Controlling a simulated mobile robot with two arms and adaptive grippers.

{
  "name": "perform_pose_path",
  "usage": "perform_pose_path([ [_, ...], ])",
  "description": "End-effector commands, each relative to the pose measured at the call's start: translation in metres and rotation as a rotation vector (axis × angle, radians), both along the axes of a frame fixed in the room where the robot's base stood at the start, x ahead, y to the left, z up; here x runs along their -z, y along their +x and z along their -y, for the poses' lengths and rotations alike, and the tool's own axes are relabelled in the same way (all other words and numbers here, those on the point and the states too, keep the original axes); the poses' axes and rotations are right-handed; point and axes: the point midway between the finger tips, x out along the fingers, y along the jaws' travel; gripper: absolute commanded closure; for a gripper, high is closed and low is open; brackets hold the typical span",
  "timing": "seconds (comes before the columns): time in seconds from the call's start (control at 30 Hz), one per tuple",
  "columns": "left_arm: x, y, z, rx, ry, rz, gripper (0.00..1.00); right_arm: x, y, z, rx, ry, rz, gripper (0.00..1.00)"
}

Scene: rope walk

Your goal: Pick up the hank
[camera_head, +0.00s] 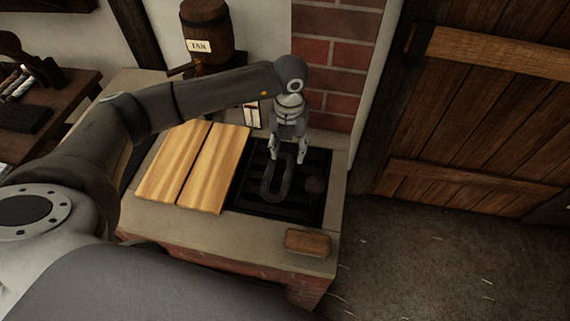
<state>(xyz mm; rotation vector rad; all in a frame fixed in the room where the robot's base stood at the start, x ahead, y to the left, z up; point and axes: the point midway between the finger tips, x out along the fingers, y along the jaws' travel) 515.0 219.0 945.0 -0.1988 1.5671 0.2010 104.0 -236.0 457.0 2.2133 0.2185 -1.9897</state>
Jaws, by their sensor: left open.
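The hank (266,187) appears to be the dark grey loop lying on a black slatted grate (239,198) set into the stone-topped counter. My left gripper (288,158) reaches in from the upper left and points down at the far end of the loop. Its two fingers are apart, one on each side of that far end. I cannot tell whether they touch the hank. The far end of the loop is partly hidden by the fingers. My right gripper is not in view.
Two pale wooden boards (212,168) lie left of the grate. A small dark round thing (315,185) is on its right side. A brown block (307,242) sits at the counter's front right. A barrel (207,27) stands behind, near a brick wall (335,65).

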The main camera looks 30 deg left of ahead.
Motion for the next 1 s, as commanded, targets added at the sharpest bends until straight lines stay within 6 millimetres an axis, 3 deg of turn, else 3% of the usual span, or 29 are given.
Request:
perform_pose_path([
  [0.23,0.038,-0.002,0.001,0.000,-0.001,-0.006,0.54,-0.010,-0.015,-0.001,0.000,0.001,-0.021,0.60],
  [0.43,0.052,-0.002,0.001,0.001,-0.001,-0.003,0.54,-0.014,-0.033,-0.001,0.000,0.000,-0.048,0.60],
  [0.63,0.077,-0.006,0.005,0.001,0.000,-0.006,0.54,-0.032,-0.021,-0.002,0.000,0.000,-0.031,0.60],
  [0.8,0.098,-0.006,0.005,0.001,0.000,-0.004,0.54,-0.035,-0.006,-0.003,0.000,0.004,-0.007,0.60],
  [1.0,0.102,-0.005,0.005,0.002,-0.001,-0.001,0.54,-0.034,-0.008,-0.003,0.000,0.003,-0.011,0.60],
])
